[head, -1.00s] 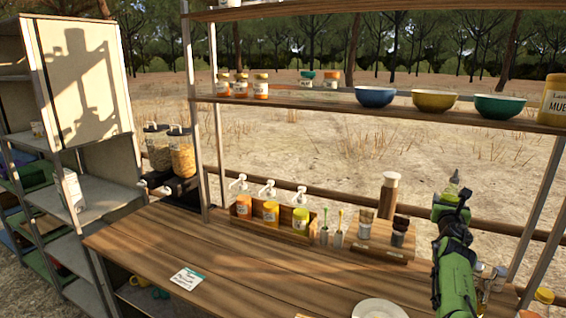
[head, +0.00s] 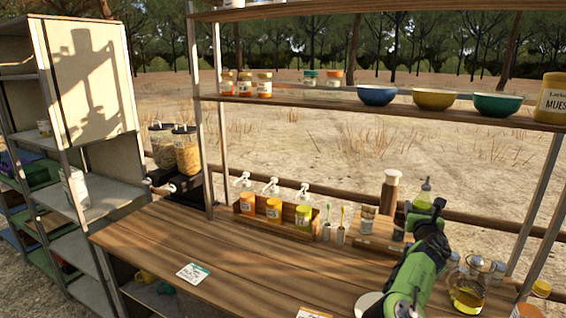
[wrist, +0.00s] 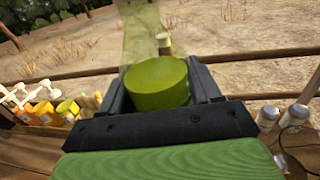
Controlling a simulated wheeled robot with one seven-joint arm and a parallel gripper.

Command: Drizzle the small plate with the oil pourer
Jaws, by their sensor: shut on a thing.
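The oil pourer (head: 424,194) is a clear bottle with a narrow top and yellow-green contents. It stands about upright in my gripper (head: 425,211), above the right part of the counter. In the wrist view its yellow-green lower part (wrist: 157,84) sits between the two dark fingers of my gripper (wrist: 160,90), which are shut on it. The small white plate (head: 366,304) lies on the counter at the bottom edge of the head view.
A glass pot of amber liquid (head: 467,294) stands right of my arm. A wooden caddy (head: 290,229) with pump bottles and jars is at the back, beside brushes and a wooden stand (head: 370,241). A shelf with bowls (head: 433,99) spans above. The counter's left part is mostly clear, with a card (head: 193,273).

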